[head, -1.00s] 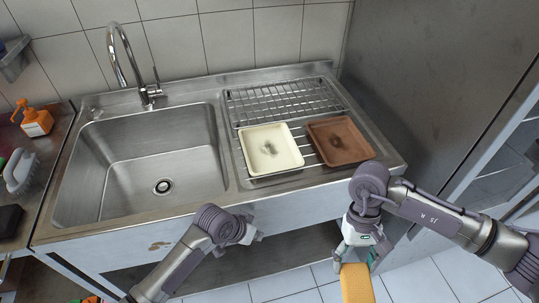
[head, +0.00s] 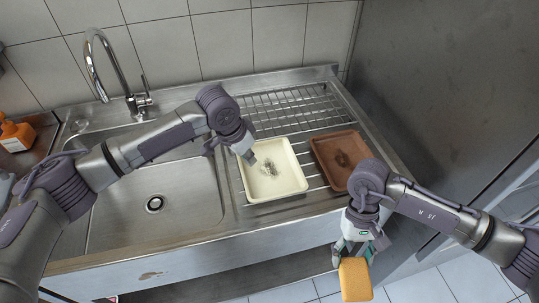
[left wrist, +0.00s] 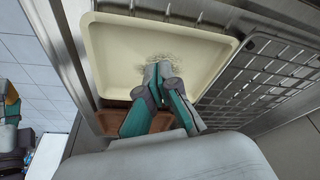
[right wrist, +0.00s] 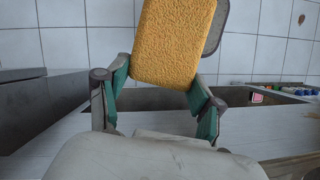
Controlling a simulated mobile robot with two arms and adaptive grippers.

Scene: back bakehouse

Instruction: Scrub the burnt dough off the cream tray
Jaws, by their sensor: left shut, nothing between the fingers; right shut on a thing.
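The cream tray (head: 288,186) lies on the drainboard rack right of the sink, with a dark burnt patch (head: 269,167) at its middle. In the left wrist view the tray (left wrist: 115,50) fills the top, and the patch is partly hidden behind my fingertips. My left gripper (head: 249,157) is shut and empty, pointing down over the tray's left part near the patch; I cannot tell whether it touches. My right gripper (head: 353,250) is shut on a yellow sponge (head: 355,280), held in front of the counter edge. The sponge (right wrist: 172,40) also shows in the right wrist view.
A brown tray (head: 325,157) with a dark patch lies right of the cream one on the wire rack (head: 290,104). The sink basin (head: 190,205) is empty, with a tap (head: 133,90) behind it. An orange bottle (head: 17,136) stands at the left.

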